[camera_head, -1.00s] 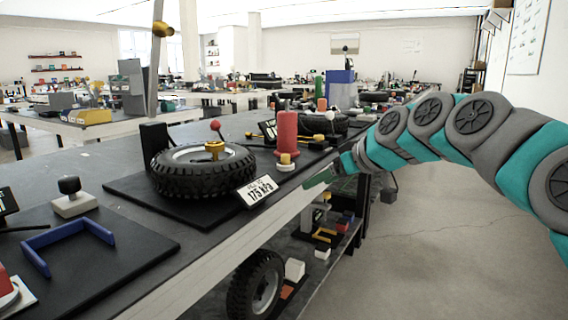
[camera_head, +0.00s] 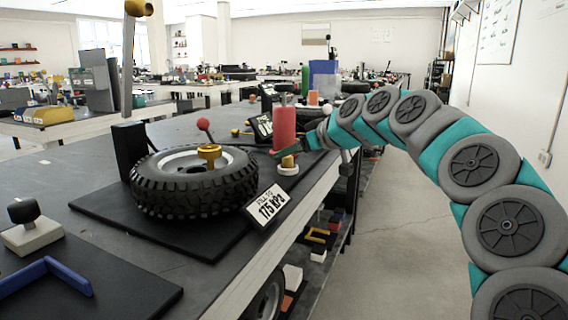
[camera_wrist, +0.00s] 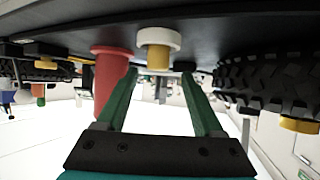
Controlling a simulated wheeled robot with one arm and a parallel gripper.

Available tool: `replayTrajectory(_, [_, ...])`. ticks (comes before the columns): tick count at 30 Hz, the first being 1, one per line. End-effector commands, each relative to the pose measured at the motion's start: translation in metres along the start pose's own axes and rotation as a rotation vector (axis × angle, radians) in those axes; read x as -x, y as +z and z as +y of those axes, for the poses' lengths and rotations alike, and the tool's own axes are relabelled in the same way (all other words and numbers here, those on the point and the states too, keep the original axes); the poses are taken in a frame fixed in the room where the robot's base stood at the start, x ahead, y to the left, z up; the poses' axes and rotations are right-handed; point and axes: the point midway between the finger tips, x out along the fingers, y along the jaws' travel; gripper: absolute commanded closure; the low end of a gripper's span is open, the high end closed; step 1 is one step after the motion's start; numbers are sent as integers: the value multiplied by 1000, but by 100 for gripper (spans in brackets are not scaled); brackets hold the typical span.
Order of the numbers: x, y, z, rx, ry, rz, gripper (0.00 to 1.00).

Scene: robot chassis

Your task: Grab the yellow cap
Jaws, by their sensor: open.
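A small yellow cap (camera_head: 288,161) sits on a white round base (camera_head: 288,170) near the bench's edge, in front of a red cylinder (camera_head: 284,128). In the wrist view, which is upside down, the yellow cap (camera_wrist: 158,57) hangs below its white ring (camera_wrist: 158,38) near the top middle. My gripper (camera_wrist: 160,74) is open, with its green fingertips on either side of the cap in that picture; contact cannot be told. In the head view my gripper (camera_head: 297,150) reaches in from the right, close to the cap.
The red cylinder (camera_wrist: 110,75) is close beside one finger. The floor aisle (camera_head: 395,230) on the right is clear.

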Motion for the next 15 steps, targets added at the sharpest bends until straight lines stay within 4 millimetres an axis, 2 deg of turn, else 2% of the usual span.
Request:
replayTrajectory(5, [-14, 2, 1, -1, 0, -1, 31])
replayTrajectory(15, [-55, 8, 4, 1, 0, 0, 31])
